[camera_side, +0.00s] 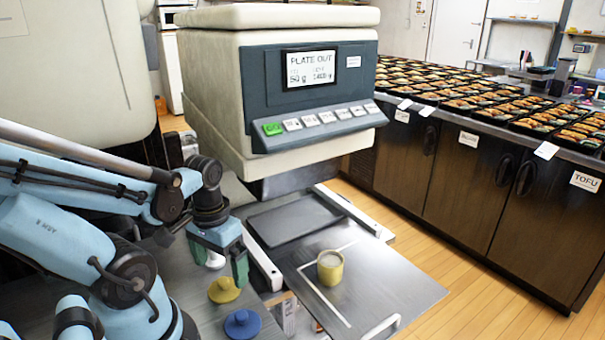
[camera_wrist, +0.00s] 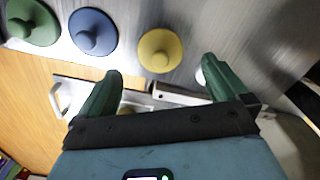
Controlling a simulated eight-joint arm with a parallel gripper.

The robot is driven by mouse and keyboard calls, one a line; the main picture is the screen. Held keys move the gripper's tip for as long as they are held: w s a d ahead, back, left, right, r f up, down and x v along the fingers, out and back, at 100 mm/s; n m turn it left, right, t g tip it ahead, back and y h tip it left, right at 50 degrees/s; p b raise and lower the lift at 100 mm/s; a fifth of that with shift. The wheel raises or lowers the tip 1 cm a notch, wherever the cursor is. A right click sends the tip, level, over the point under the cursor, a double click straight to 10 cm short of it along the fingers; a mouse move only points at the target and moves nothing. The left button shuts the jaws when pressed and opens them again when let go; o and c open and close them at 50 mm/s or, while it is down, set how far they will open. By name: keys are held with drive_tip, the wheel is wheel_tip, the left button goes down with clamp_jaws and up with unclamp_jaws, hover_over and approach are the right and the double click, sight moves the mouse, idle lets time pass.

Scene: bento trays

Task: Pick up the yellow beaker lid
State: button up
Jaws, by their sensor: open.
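The yellow beaker lid (camera_side: 223,293) is a round disc with a knob on top, lying on the grey metal counter. In the wrist view the yellow lid (camera_wrist: 160,50) lies just beyond the gap between my fingertips, knob facing the camera. My gripper (camera_side: 218,264) has green fingers and hangs above and slightly behind the lid in the side view. In the wrist view my gripper (camera_wrist: 160,68) is spread wide, with nothing held. The lid is untouched.
A blue lid (camera_side: 242,323) lies close beside the yellow one; a green lid (camera_wrist: 32,20) lies farther left in the wrist view. A yellow beaker (camera_side: 330,267) stands on the metal platform, below the plate-out machine (camera_side: 220,85). Tray-covered cabinets (camera_side: 455,165) stand at the right.

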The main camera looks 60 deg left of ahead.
sight(222, 280)
drive_tip(key=shift+f, duration=2.1)
drive_tip(key=shift+c, duration=0.2)
clamp_jaws()
